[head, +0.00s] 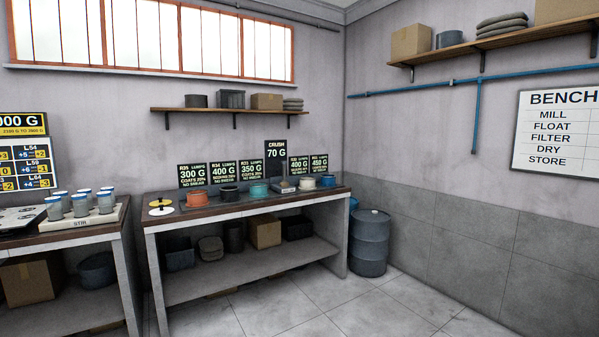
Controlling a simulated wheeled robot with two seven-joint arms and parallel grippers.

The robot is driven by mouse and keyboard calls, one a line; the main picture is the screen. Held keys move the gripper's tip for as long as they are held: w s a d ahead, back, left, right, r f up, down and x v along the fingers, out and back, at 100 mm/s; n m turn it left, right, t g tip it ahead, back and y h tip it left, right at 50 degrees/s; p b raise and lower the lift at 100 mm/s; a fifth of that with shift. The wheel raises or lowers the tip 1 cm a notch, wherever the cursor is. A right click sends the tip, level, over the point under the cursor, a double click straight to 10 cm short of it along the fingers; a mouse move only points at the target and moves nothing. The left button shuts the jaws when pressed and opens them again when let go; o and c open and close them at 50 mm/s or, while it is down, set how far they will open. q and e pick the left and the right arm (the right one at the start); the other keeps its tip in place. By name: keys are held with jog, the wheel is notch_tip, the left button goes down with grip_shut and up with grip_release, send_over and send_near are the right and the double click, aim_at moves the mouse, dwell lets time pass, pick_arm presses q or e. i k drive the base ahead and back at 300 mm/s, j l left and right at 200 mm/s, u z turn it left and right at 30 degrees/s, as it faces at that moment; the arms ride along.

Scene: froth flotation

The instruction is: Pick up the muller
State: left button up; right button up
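I cannot pick out the muller with certainty at this distance. A small grey, flat item (284,187) lies on the right-hand bench (180,217), in front of the dark "CRUSH 70 G" sign (277,154). It is too small to tell whether it is the muller or a plate with something on it. Coloured round pots stand in a row on both sides of it, including a teal one (259,190) to its left and a white one (307,184) to its right. Neither of my grippers is in view.
A yellow disc (160,203) and white disc (161,211) lie at the bench's left end. Another bench (70,244) with several grey jars stands left, across a narrow gap. A blue drum (369,243) stands right of the bench. The tiled floor (400,305) in front is clear.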

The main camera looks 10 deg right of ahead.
aim_at(285, 182)
jog(key=i+l+z, duration=0.3)
jog(key=i, duration=0.15)
jog(key=i+l+z, duration=0.15)
jog(key=i, duration=0.8)
jog(key=i+l+z, duration=0.2)
jog(key=i, duration=0.7)
